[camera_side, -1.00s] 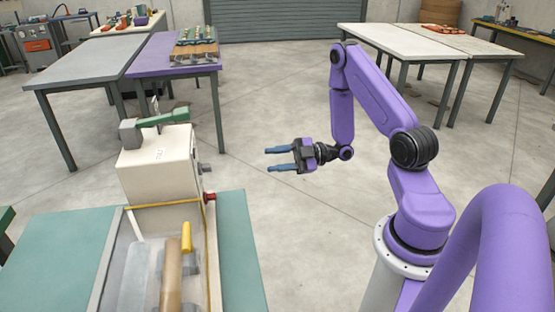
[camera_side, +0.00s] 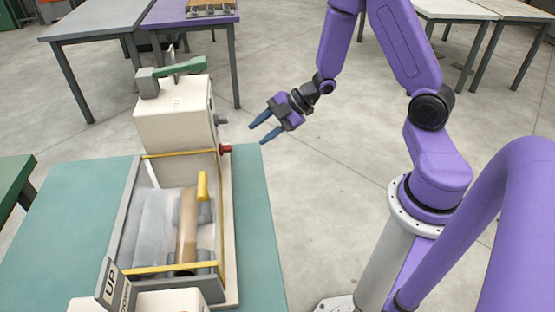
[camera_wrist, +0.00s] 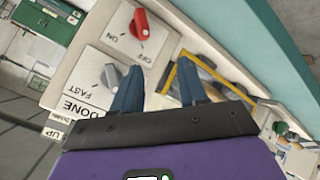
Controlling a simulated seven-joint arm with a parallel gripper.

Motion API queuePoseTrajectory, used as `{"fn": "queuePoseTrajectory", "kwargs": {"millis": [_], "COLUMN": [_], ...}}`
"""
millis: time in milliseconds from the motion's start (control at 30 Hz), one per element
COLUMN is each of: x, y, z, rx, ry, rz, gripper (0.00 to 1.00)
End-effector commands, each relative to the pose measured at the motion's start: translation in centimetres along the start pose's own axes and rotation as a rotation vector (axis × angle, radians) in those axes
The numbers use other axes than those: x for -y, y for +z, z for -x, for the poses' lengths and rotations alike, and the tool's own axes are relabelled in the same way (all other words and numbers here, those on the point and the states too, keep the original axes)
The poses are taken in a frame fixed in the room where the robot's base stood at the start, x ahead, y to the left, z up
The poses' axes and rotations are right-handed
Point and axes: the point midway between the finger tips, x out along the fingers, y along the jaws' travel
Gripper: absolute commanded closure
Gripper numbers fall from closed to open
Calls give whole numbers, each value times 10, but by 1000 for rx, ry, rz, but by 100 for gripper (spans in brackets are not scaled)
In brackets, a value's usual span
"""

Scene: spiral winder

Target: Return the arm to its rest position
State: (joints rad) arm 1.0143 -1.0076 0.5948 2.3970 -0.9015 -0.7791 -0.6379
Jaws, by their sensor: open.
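My gripper (camera_side: 257,134) hangs in free air to the right of the spiral winder (camera_side: 175,122), with its two blue fingers apart, empty and slanting down to the left. In the wrist view my gripper (camera_wrist: 162,68) also shows open fingers with nothing between them. Beyond them is the winder's panel, with a red knob (camera_wrist: 140,24) by the ON and OFF marks and a grey knob (camera_wrist: 112,77) by FAST. A yellow-edged frame (camera_wrist: 182,72) shows behind the fingers. I cannot tell the exact distance to the panel.
The winder stands on a teal bench (camera_side: 262,215) with a brown roller (camera_side: 187,225) and a yellow handle (camera_side: 202,186) inside its frame. A red button (camera_side: 226,149) juts from its right side. A grey table (camera_side: 85,30) is behind. Floor around my gripper is clear.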

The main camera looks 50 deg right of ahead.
Motion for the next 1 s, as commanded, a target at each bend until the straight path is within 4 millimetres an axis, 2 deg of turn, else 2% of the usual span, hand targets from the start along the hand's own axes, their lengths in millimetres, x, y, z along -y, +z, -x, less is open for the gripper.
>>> {"fn": "queuePoseTrajectory", "kwargs": {"millis": [33, 167, 367, 567, 700, 900, 1000], "x": [-1, 3, 24, 64, 101, 147, 160], "y": [-13, -38, -80, -120, -143, -159, -161], "z": [0, 4, 26, 67, 105, 157, 174], "rx": [42, 169, 333, 469, 556, 666, 703], "ry": [-18, -61, -113, -188, -271, -394, -435], "rz": [3, -38, -142, -275, -361, -438, -452], "gripper": [57, 57, 57, 57, 57, 57, 57]}}
